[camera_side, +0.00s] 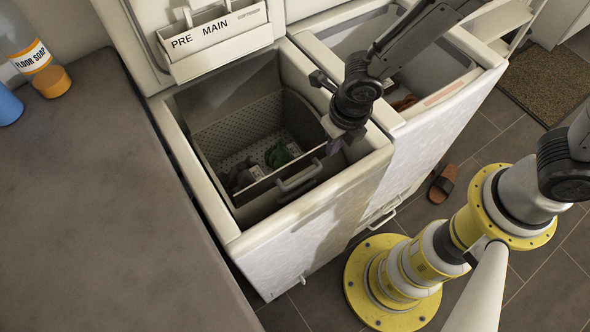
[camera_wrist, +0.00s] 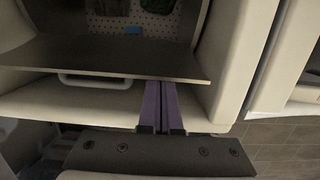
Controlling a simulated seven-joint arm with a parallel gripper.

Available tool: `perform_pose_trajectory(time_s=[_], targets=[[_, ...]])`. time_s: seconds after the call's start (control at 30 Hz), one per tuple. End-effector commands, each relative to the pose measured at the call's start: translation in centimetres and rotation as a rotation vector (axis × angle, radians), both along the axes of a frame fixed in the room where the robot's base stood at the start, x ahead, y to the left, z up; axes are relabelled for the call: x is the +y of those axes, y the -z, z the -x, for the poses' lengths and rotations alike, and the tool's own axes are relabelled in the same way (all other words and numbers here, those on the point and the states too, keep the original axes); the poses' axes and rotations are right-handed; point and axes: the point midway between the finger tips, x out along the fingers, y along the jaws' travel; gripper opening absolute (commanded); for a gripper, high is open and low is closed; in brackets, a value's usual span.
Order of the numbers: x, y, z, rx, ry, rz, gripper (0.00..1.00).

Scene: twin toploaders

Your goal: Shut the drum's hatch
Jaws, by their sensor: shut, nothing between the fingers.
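The left toploader (camera_side: 310,225) has its top open. Its perforated drum (camera_side: 232,130) shows inside with grey and green items (camera_side: 280,155) in it. The drum is open; a flat grey panel that looks like its hatch (camera_side: 265,184) stands up at the drum's front side, with a pale handle (camera_side: 298,178) on its outer face. In the wrist view the hatch (camera_wrist: 100,58) spans the picture, with the handle (camera_wrist: 95,83) below its edge. My gripper (camera_side: 335,146) is shut and empty by the hatch's right end. Its purple fingers (camera_wrist: 160,90) reach the hatch's edge; I cannot tell whether they touch.
A second toploader (camera_side: 430,125), also open on top, stands directly to the right. The raised lid with a PRE/MAIN drawer (camera_side: 215,40) stands behind the drum. A grey counter (camera_side: 95,220) with a floor soap bottle (camera_side: 40,68) lies at the left. A sandal (camera_side: 442,184) lies on the floor.

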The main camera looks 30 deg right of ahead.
Motion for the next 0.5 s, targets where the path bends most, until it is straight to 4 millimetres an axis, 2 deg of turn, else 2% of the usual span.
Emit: perform_pose_trajectory(time_s=[0.2, 0.5], targets=[[0.0, -0.1, -0.3, -0.002, 0.000, -0.002, 0.00], [0.0, -0.5, -2.6, -0.003, 0.000, -0.002, 0.00]])
